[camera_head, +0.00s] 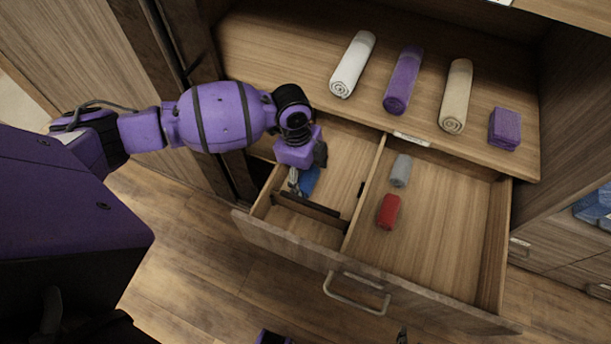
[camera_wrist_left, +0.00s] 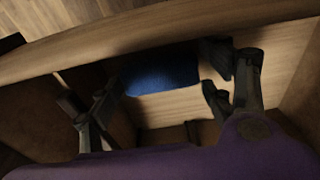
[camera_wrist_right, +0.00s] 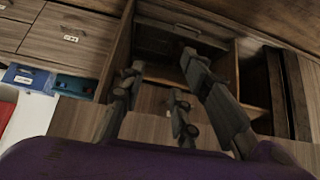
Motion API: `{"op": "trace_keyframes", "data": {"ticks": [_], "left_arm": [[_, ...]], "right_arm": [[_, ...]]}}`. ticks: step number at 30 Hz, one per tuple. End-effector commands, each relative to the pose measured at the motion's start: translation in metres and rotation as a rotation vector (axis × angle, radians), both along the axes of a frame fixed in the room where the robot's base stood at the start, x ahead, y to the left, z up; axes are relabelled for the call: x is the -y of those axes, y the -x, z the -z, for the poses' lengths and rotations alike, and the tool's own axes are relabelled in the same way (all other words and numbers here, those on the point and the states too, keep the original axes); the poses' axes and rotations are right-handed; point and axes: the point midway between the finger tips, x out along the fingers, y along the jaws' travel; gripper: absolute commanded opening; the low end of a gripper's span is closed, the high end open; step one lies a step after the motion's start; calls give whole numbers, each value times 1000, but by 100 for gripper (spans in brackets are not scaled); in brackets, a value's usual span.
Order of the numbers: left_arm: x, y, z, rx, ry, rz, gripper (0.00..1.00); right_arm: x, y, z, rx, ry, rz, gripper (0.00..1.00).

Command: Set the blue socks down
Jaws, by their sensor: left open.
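The blue socks (camera_head: 309,180) lie in the left compartment of the open drawer (camera_head: 300,236), partly hidden by my left gripper. My left gripper (camera_head: 300,184) reaches down into that compartment from above. In the left wrist view, the socks (camera_wrist_left: 162,77) show as a dark blue bundle beyond and between the spread fingers (camera_wrist_left: 165,98). The fingers look apart from the socks, though contact is hard to judge. My right gripper (camera_wrist_right: 160,72) is open and empty in the right wrist view, away from the socks.
A red roll (camera_head: 388,211) and a grey roll (camera_head: 400,170) lie in the right compartment, behind a thin divider (camera_head: 364,190). White (camera_head: 353,65), purple (camera_head: 404,80) and beige (camera_head: 456,96) rolled towels and a purple folded cloth (camera_head: 504,128) sit on the shelf above.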

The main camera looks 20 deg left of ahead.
Motion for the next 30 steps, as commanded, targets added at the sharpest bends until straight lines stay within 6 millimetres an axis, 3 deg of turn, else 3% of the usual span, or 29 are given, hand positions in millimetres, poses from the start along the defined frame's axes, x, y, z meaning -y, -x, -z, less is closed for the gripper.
{"op": "trace_keyframes", "data": {"ticks": [9, 15, 30], "left_arm": [[-9, -2, -71, 5, -1, 0, 74], [-12, -1, -99, 3, -1, 0, 74], [-13, 0, -108, 0, 0, 0, 74]], "right_arm": [[0, -3, -9, 11, -2, 3, 30], [0, -2, -10, 10, -2, 5, 30], [0, -2, -10, 9, -2, 3, 30]]}}
